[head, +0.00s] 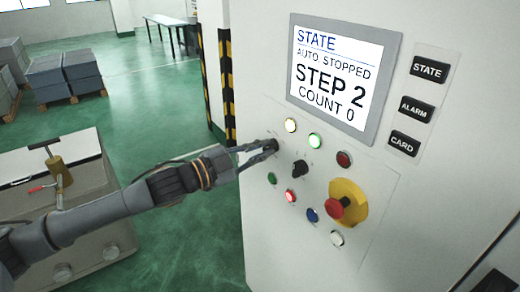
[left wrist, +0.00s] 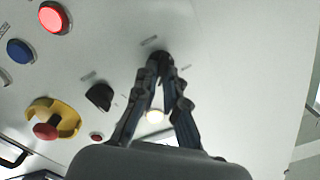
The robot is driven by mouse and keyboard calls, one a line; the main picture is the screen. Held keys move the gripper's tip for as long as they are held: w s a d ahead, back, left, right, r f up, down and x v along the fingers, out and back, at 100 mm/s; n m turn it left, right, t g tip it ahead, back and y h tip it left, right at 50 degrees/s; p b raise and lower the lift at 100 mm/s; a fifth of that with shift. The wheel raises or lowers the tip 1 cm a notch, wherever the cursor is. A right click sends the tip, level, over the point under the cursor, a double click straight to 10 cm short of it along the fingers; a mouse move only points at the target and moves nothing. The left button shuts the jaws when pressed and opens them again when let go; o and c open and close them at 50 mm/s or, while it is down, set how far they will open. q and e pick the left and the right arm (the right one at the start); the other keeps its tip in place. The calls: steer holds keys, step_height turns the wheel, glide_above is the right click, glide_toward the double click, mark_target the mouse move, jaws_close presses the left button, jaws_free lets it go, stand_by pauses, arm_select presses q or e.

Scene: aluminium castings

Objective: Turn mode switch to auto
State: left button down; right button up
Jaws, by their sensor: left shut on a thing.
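The control panel (head: 385,185) is on a light grey cabinet. My left gripper (head: 271,146) reaches in from the left to the panel's upper left, its fingers closed on a small dark knob, which I take as the mode switch (left wrist: 159,60). The fingertips hide most of it, and its pointing direction cannot be read. The left gripper also shows in the left wrist view (left wrist: 160,72). A second black rotary knob (head: 299,168) stands free to its lower right. The screen (head: 338,72) reads STATE, AUTO: STOPPED, STEP 2, COUNT 0. My right gripper is not in view.
A red emergency stop (head: 336,208) on a yellow base juts out at the right. Lit white (head: 291,125), green (head: 314,140) and red (head: 291,196) round lamps or buttons lie close by, with a blue button (head: 312,215). STATE, ALARM and CARD keys (head: 417,105) sit beside the screen.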

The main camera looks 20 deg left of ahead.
arm_select(q)
steer(key=c, duration=1.4)
jaws_free()
steer(key=shift+v, duration=6)
steer(key=shift+a, duration=0.1)
